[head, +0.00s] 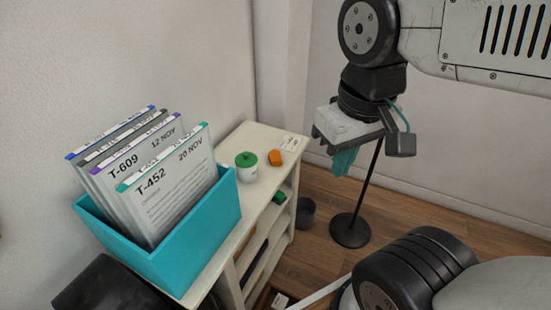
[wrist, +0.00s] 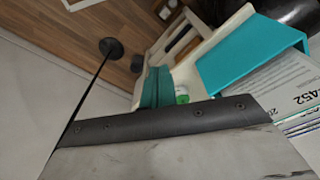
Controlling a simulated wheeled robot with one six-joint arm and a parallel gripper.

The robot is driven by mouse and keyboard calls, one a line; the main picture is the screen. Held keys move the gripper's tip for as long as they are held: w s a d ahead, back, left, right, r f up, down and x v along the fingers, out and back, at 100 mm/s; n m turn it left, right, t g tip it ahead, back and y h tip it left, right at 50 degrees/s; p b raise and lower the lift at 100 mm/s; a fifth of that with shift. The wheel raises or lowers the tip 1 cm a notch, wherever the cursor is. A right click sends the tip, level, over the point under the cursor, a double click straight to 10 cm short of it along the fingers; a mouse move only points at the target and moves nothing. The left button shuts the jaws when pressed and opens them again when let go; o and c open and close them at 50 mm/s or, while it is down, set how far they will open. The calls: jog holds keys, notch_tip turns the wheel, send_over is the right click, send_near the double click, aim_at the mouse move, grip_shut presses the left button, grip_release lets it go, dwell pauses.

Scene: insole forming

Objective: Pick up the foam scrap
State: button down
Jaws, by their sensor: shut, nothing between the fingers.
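A small orange piece (head: 275,157), which looks like the foam scrap, lies on the cream shelf unit's top near its far end. It is beside a white jar with a green lid (head: 246,160). My gripper (head: 343,166), with teal fingers, is shut and empty. It hangs to the right of the shelf unit in the head view, apart from the orange piece. In the wrist view the shut fingers (wrist: 157,88) show beside the green lid (wrist: 182,98); I cannot make out the orange piece there.
A teal box (head: 190,235) of upright document folders stands on the near part of the shelf top (head: 258,205). A small green item (head: 279,197) sits on a lower shelf. A thin black stand (head: 350,230) and a dark bin (head: 305,212) are on the wooden floor.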

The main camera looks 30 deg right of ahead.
aim_at(277, 158)
jog(key=c, duration=2.1)
grip_release()
jog(key=shift+c, duration=0.2)
